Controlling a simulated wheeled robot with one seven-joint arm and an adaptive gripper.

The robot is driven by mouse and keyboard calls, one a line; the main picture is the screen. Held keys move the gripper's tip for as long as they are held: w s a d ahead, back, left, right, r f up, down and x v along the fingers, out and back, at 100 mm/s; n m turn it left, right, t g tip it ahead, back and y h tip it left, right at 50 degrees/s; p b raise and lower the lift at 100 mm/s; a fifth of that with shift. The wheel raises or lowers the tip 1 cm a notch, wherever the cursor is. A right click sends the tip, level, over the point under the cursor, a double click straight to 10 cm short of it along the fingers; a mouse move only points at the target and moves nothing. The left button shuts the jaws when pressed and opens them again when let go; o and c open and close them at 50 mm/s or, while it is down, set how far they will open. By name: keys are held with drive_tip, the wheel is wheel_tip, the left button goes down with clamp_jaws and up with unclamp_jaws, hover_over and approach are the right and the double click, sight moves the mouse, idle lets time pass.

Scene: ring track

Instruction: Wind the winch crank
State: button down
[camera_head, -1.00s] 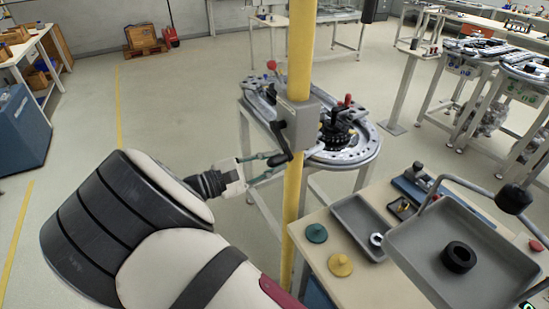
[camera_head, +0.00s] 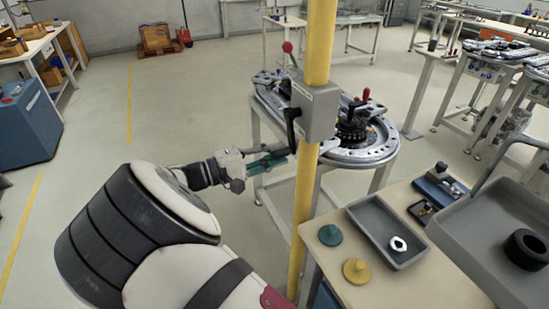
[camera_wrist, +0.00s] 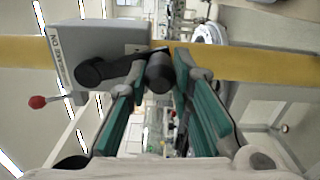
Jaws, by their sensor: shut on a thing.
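The winch is a grey box (camera_head: 318,112) fixed to a yellow post, and it fills the upper left of the wrist view (camera_wrist: 115,35). Its black crank (camera_head: 291,128) hangs roughly downward on the box's left side. In the wrist view the crank arm (camera_wrist: 105,70) runs from the box to a dark round grip (camera_wrist: 160,73). My gripper (camera_head: 284,156), with teal-lined fingers, reaches from the left and is shut on this crank grip. The grip lies between the fingers near their tips in the wrist view (camera_wrist: 158,68).
The yellow post (camera_head: 302,220) stands close beside my gripper. A red-knobbed lever (camera_head: 287,47) rises by the box. Behind is a ring track (camera_head: 365,155) on a stand. A bench (camera_head: 400,285) with a grey tray (camera_head: 375,215) stands at right.

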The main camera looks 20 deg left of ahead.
drive_tip(key=shift+w+a+f, duration=0.2)
drive_tip(key=shift+a+f, duration=0.05)
drive_tip(key=shift+a, duration=0.1)
idle(0.3)
drive_tip(key=c, duration=1.4)
unclamp_jaws()
drive_tip(key=shift+s+a+r, duration=0.1)
drive_tip(key=v, duration=1.1)
drive_tip(key=shift+s+a, duration=0.2)
drive_tip(key=shift+s, duration=0.1)
